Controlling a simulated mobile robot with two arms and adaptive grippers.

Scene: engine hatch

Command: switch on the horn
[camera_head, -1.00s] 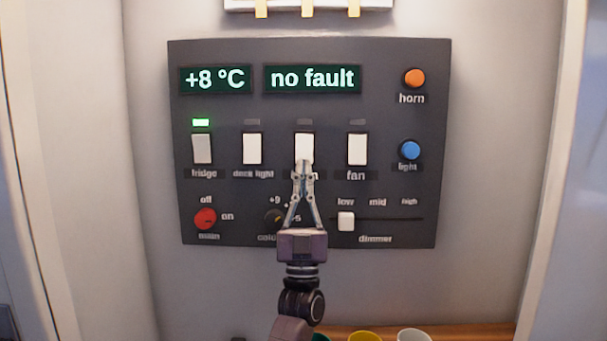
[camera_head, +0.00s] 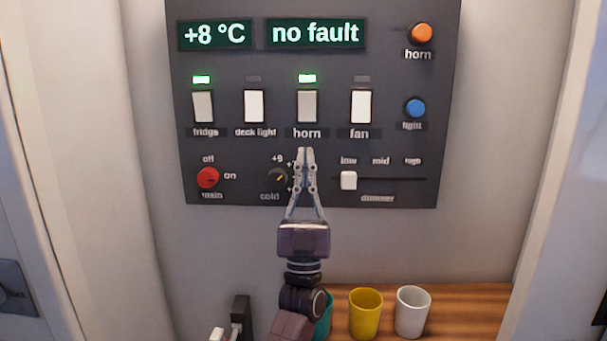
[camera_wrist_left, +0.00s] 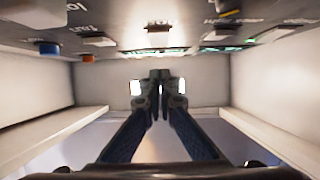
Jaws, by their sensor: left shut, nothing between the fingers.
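The horn switch (camera_head: 307,106) is a rocker in the middle row of the dark panel (camera_head: 400,195). The lamp (camera_head: 307,78) above it glows green. An orange round button (camera_head: 421,33), also labelled horn, is at the panel's top right. My left gripper (camera_head: 307,151) is shut and empty, just below the horn label and apart from the switch in the picture. It also shows shut in the left wrist view (camera_wrist_left: 160,75), with the panel's underside above it. My right gripper is not in view.
The fridge switch (camera_head: 203,106) has a lit green lamp; the deck light switch (camera_head: 253,106) and fan switch (camera_head: 361,106) have dark lamps. Below are a red main knob (camera_head: 207,177), a cold knob (camera_head: 277,179) and a dimmer slider (camera_head: 348,180). Cups, including a yellow one (camera_head: 365,313), stand on a wooden shelf.

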